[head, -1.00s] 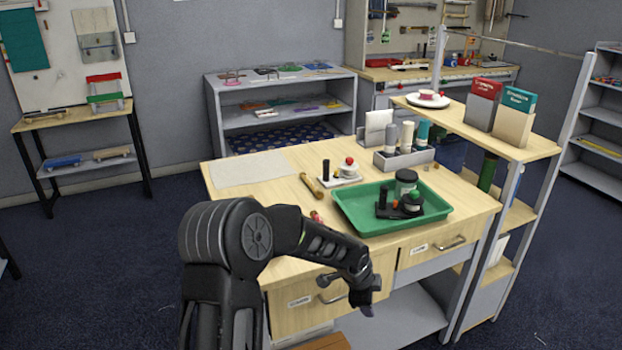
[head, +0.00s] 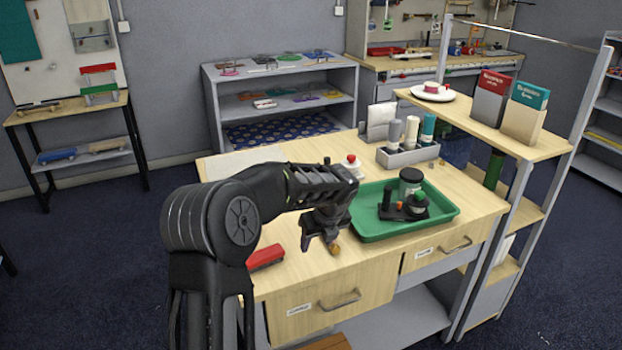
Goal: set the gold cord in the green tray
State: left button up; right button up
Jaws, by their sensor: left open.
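The green tray (head: 372,232) lies on the wooden table, right of my left gripper. It holds a black stand (head: 404,212) with dark pegs and a grey jar (head: 410,180). My left gripper (head: 319,240) is open and points down over the front of the table, just left of the tray. A small gold piece (head: 334,248) shows at its fingertips on the right. It may be the gold cord, but most of it is hidden, and I cannot tell whether it is between the fingers. My right gripper is not in view.
A red block (head: 265,257) lies left of the gripper. A white item with a red knob (head: 351,166) stands behind my arm. A grey holder with bottles (head: 407,155) stands behind the tray. A raised shelf (head: 470,119) borders the table's right side.

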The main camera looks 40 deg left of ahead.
aim_at(359, 219)
jog(key=i+j, duration=0.95)
jog(key=j, duration=0.25)
